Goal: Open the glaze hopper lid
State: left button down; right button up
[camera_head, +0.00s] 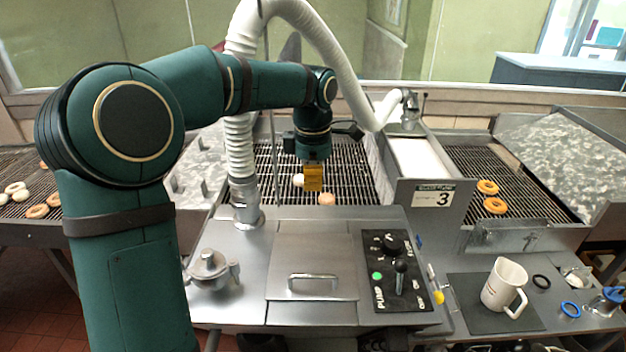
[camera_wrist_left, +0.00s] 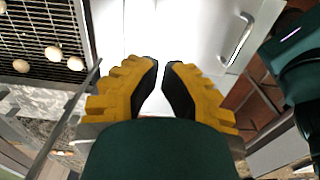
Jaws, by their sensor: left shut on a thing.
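The glaze hopper lid (camera_head: 292,258) is a flat metal panel lying closed and level in the steel top. Its bar handle (camera_head: 313,279) is near the front edge. In the left wrist view the handle (camera_wrist_left: 238,40) is at the upper right, apart from my fingers. My left gripper (camera_head: 313,188) is beyond the lid, pointing down over the conveyor grate in the head view. Its yellow fingers (camera_wrist_left: 160,62) are drawn close together in the left wrist view. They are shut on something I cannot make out. My right gripper is not in view.
A black control panel (camera_head: 391,270) with a knob and lever is right of the lid. A metal cap (camera_head: 209,268) and a white hose (camera_head: 241,150) stand left. Donuts lie on the grates. A white mug (camera_head: 503,287) stands at the right.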

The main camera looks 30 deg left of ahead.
pick_arm(q)
jog(key=shift+w+a+f, duration=0.1)
jog(key=shift+w+a, duration=0.35)
jog(key=shift+w, duration=0.3)
jog(key=shift+w+a+f, duration=0.1)
jog(key=shift+w+a, duration=0.35)
jog(key=shift+w, duration=0.25)
jog(key=shift+w+a+f, duration=0.1)
jog(key=shift+w+a, duration=0.35)
jog(key=shift+w, duration=0.3)
jog(key=shift+w+a+f, duration=0.2)
jog(key=shift+w+a, duration=0.15)
jog(key=shift+w, duration=0.2)
jog(key=shift+w+a+f, duration=0.2)
jog(key=shift+w+a, duration=0.1)
jog(key=shift+w, duration=0.2)
jog(key=c, duration=0.9)
grip_release()
jog(key=shift+o, duration=0.2)
notch_tip(320, 180, up, 9)
